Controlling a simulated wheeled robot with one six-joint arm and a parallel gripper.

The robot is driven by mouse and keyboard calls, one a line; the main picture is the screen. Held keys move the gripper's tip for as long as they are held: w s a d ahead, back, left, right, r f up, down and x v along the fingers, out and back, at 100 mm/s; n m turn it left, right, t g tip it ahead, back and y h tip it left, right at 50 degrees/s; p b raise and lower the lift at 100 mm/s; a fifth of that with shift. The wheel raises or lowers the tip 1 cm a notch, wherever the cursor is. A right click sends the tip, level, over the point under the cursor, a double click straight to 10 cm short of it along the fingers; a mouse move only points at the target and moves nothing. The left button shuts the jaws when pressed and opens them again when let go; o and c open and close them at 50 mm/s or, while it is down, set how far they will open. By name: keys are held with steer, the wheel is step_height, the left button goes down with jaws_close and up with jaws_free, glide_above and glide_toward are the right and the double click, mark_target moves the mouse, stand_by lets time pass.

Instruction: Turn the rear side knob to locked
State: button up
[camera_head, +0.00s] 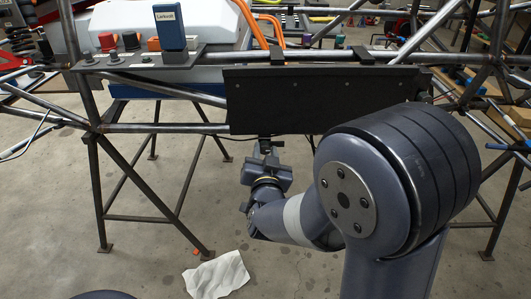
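My gripper (265,146) is at the end of my arm, just below the lower edge of a black panel (320,100) fixed to the tube frame. Its fingers are small and dark here, and I cannot tell whether they are open or shut. I cannot pick out the rear side knob for sure. Small knob-like parts stand on a ledge at the upper left: a red one (107,41), a dark-topped one (131,40) and an orange one (153,44). Beside them is an upright blue block (169,27) with a white label, its small print hard to read.
Steel tubes (160,128) and legs of the chassis stand around my arm. A white box-like body (205,25) is behind the ledge, with orange cables (262,30). A crumpled white sheet (217,276) lies on the concrete floor. The floor at the lower left is mostly clear.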

steer(key=c, duration=0.5)
steer(key=shift+n, duration=0.4)
steer(key=n+p, duration=0.1)
steer(key=n, duration=0.2)
steer(key=shift+r, duration=0.1)
steer(key=n+p, duration=0.1)
steer(key=n, duration=0.3)
steer(key=shift+a, duration=0.1)
steer(key=n+p, duration=0.2)
steer(key=n, duration=0.3)
steer(key=shift+a+n, duration=0.1)
steer(key=shift+n, duration=0.3)
steer(key=n+p, duration=0.1)
steer(key=n, duration=0.3)
steer(key=shift+f+p, duration=0.2)
steer(key=shift+p, duration=0.1)
steer(key=shift+n, duration=0.4)
